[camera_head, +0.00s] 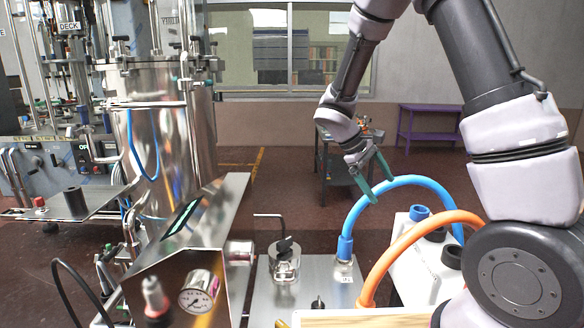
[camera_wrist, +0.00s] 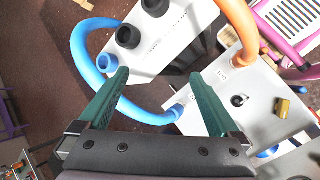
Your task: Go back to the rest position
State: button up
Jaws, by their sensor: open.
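My gripper (camera_head: 377,180) has two green fingers and is open and empty. In the head view it hangs from my raised arm, in front of the upper bend of the blue hose (camera_head: 408,181). In the wrist view my gripper (camera_wrist: 160,82) has its fingers spread apart, with the blue hose (camera_wrist: 135,113) passing below and between them. I cannot tell whether a finger touches the hose. The hose rises from a fitting on the metal plate (camera_head: 310,290). An orange hose (camera_head: 412,242) arches nearer to me.
A white container (camera_head: 425,262) with dark caps stands beside the hoses. A steel tank (camera_head: 165,130) and a pressure gauge (camera_head: 197,291) are at left. A purple table (camera_head: 428,125) and a dark cart (camera_head: 342,165) stand farther back. Open floor lies between.

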jog(key=s+r+m+t+y, duration=0.3)
jog(key=s+r+m, duration=0.3)
jog(key=r, duration=0.5)
jog(key=s+d+r+m+t+y, duration=0.1)
jog(key=s+r+m+t+y, duration=0.3)
jog(key=s+r, duration=0.7)
jog(key=shift+s+d+r+m+t+y, duration=0.2)
jog(key=shift+s+r+m+t+y, duration=0.15)
jog(key=shift+m+y, duration=0.6)
